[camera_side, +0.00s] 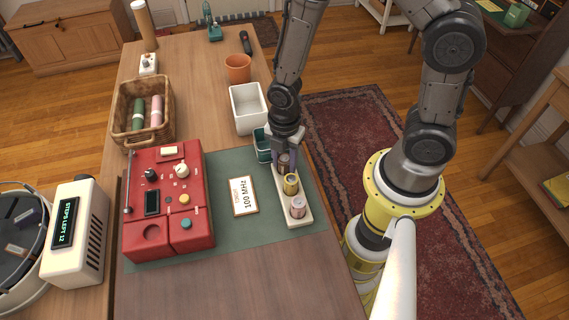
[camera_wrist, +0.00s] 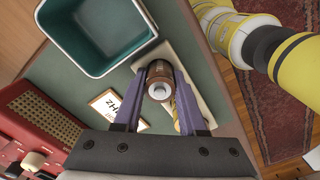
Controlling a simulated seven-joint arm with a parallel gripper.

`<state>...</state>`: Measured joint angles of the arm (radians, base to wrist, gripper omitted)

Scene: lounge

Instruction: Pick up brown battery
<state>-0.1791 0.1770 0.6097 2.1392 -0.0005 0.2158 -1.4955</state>
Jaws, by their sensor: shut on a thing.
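The brown battery (camera_wrist: 159,72) stands upright between the two purple fingers of my gripper (camera_wrist: 162,105) in the wrist view. In the side view my gripper (camera_side: 285,157) points down at the far end of a pale holder (camera_side: 280,203), shut on the brown battery (camera_side: 284,168), which is partly hidden by the fingers. A yellow battery (camera_side: 291,184) and a pink battery (camera_side: 298,206) stand in the same holder, nearer the front. I cannot tell whether the brown battery still touches the holder.
A teal bin (camera_side: 262,146) stands right beside my gripper, with a white bin (camera_side: 248,108) behind it. A red device (camera_side: 167,200) and a card reading 100 MHz (camera_side: 243,196) lie to the left. A wicker basket (camera_side: 143,112) holds two rolls. The front of the table is clear.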

